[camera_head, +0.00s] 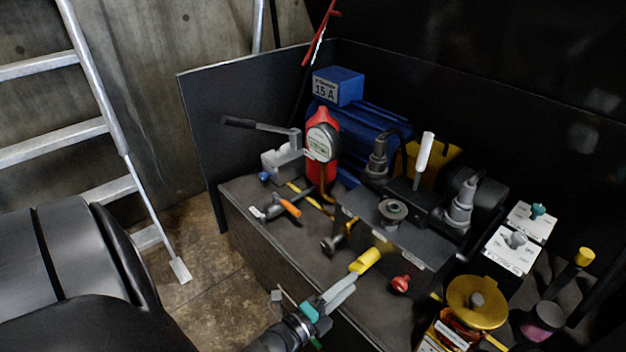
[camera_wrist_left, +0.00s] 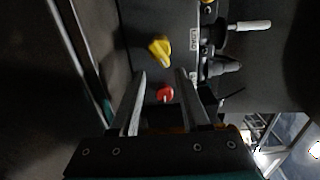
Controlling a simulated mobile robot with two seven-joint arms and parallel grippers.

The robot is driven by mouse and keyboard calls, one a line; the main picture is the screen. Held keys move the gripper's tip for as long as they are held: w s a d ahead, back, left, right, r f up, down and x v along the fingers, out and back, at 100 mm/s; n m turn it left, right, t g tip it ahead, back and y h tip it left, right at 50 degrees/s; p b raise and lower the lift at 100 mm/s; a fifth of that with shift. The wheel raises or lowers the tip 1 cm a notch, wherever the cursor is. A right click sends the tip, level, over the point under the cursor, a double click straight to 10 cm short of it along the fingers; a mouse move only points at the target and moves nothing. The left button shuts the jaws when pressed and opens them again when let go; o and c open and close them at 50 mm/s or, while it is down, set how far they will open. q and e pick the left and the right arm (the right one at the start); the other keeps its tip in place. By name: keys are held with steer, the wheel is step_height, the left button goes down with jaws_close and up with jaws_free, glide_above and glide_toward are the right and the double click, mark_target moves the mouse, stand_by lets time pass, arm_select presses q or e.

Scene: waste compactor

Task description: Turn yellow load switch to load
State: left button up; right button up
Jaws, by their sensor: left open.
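The yellow load switch (camera_head: 365,261) is a knob on the front of the dark valve block, tilted up to the right in the head view. In the left wrist view the yellow knob (camera_wrist_left: 160,49) lies just beyond the fingertips, near the gap between them, beside a white "LOAD" label (camera_wrist_left: 194,39). My left gripper (camera_head: 316,296) is open and empty, just below and left of the switch in the head view; its two fingers (camera_wrist_left: 161,75) also show in the wrist view. The knob appears apart from the fingers. My right gripper is out of view.
A red knob (camera_head: 401,284) sits right of the switch; it shows between the fingers in the wrist view (camera_wrist_left: 165,95). A white-handled lever (camera_head: 424,157), a gauge (camera_head: 322,142) and an orange-handled valve (camera_head: 290,208) stand behind. A yellow disc (camera_head: 477,301) is at right.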

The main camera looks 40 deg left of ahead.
arm_select(q)
steer(key=s+p, duration=0.2)
steer(key=s, duration=0.8)
steer(key=shift+a, duration=0.45)
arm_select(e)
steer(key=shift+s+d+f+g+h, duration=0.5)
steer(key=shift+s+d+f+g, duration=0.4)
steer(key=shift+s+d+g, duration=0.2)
